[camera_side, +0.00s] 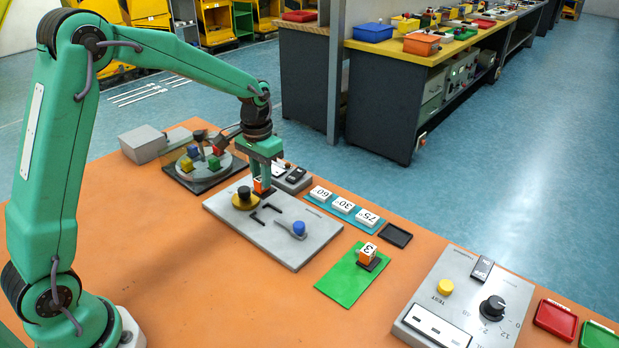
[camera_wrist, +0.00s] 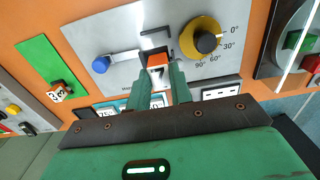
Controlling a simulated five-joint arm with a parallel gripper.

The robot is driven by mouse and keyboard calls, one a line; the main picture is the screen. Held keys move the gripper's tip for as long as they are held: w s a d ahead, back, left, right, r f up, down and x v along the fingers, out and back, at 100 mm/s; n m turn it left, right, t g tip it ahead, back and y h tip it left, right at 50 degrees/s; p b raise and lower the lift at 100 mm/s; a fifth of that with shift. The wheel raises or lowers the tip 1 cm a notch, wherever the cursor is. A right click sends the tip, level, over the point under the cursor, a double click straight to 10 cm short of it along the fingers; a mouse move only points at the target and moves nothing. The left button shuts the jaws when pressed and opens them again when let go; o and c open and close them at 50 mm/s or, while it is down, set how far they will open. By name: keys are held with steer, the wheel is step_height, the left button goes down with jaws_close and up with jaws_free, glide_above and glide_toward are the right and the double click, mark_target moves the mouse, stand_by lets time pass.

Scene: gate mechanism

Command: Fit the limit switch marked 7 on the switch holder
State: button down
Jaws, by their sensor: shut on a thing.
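My gripper (camera_side: 262,186) points down over the far edge of the grey gate plate (camera_side: 300,250), behind the yellow dial. In the side view the switch (camera_side: 259,185) is partly hidden by the fingers. Black L-shaped corner marks (camera_side: 272,207) lie on the plate; one (camera_wrist: 156,40) shows just beyond the switch in the wrist view. I cannot tell which part is the switch holder, nor whether the switch touches the plate.
The plate bears a yellow dial (camera_side: 244,200) with a black knob and a blue-knobbed lever (camera_side: 298,229). A switch marked 3 (camera_side: 368,253) stands on a green mat (camera_side: 338,282). Angle tiles (camera_side: 343,205) line the far side. A grey test box (camera_side: 465,300) stands right.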

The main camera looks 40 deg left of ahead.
steer(key=shift+f, duration=0.1)
steer(key=shift+f, duration=3.25)
steer(key=shift+f, duration=0.25)
steer(key=c, duration=1.2)
jaws_free()
steer(key=shift+o, duration=0.2)
steer(key=shift+r, duration=0.1)
steer(key=shift+r, duration=3.8)
